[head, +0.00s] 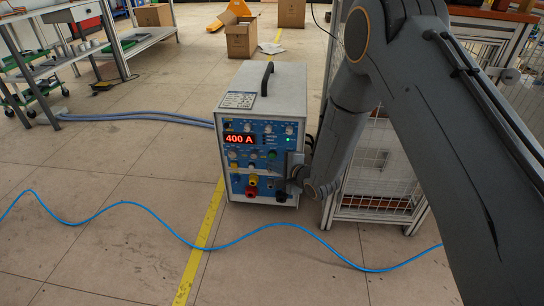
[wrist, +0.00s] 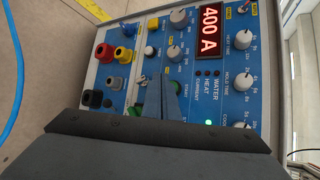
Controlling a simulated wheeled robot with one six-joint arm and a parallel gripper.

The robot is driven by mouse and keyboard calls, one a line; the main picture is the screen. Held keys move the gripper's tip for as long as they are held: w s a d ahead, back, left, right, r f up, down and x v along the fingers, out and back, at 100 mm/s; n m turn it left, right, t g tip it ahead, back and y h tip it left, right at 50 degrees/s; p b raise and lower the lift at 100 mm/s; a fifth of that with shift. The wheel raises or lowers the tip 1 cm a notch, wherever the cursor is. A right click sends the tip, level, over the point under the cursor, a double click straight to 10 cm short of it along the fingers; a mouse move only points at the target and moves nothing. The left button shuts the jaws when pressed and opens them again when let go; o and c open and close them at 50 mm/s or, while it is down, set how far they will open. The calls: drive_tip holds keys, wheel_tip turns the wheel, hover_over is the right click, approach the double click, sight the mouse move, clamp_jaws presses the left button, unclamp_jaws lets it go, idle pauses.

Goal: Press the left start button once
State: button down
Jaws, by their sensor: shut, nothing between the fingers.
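The induction heater (head: 262,132) is a grey box with a blue front panel and a red "400 A" display; its panel (wrist: 205,75) fills the wrist view, turned sideways. My gripper (head: 292,168) is at the right part of the panel in the head view. In the wrist view my gripper (wrist: 168,88) has its narrow fingers together, pointing at the panel close to a "START" label. The left start button cannot be made out in the wrist view; the fingers cover that area. Whether the fingertips touch the panel cannot be told.
Red, yellow, grey and black sockets (wrist: 104,52) and several knobs (wrist: 242,82) surround the fingers. A green light (wrist: 209,122) is lit. A blue cable (head: 270,228) crosses the floor in front. A wire-mesh cart (head: 375,185) stands right of the heater.

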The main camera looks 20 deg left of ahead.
drive_tip(key=s+p, duration=0.1)
drive_tip(key=s, duration=0.1)
drive_tip(key=s+d+p, duration=0.1)
drive_tip(key=s, duration=0.1)
idle(0.8)
